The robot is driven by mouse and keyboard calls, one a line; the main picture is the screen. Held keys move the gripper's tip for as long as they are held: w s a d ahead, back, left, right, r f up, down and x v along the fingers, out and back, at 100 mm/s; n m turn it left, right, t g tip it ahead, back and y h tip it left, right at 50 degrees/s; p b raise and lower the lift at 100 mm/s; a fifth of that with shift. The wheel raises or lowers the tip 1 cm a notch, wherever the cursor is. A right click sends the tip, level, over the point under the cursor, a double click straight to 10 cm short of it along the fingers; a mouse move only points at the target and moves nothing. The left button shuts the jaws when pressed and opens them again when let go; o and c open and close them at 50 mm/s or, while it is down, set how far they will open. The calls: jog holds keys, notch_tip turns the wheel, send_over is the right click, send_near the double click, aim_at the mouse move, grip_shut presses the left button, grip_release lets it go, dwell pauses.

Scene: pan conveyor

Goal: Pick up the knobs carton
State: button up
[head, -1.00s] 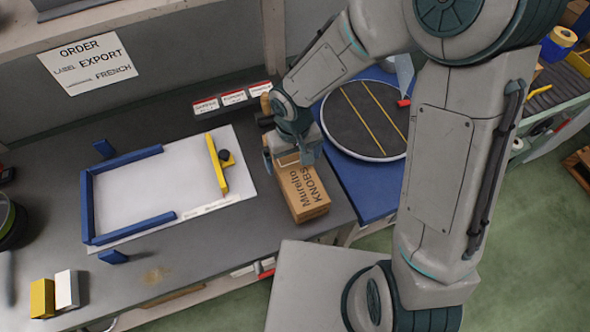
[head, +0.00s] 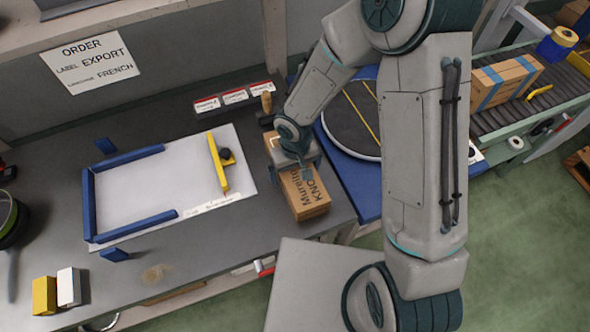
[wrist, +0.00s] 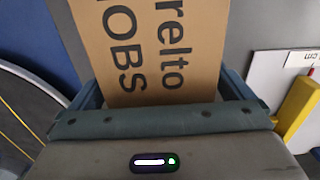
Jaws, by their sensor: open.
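The knobs carton (head: 303,196) is a brown cardboard box with dark lettering, lying on the grey workbench near its right edge. In the wrist view the carton (wrist: 150,50) fills the top middle, its lettering partly readable. My gripper (head: 298,167) is over the far part of the carton and hides some of its top. In the wrist view my gripper (wrist: 160,95) is open, with a blue finger on each side of the carton. I cannot tell whether the fingers touch it.
A white sheet with a blue frame (head: 127,160) and a yellow clamp (head: 217,165) lies left of the carton. A round turntable (head: 345,118) on a blue base is to the right. Small label signs (head: 235,97) and a wooden-handled tool (head: 267,103) stand behind.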

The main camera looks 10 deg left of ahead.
jog(key=c, duration=1.1)
jog(key=shift+o, duration=0.2)
jog(key=shift+r, duration=0.2)
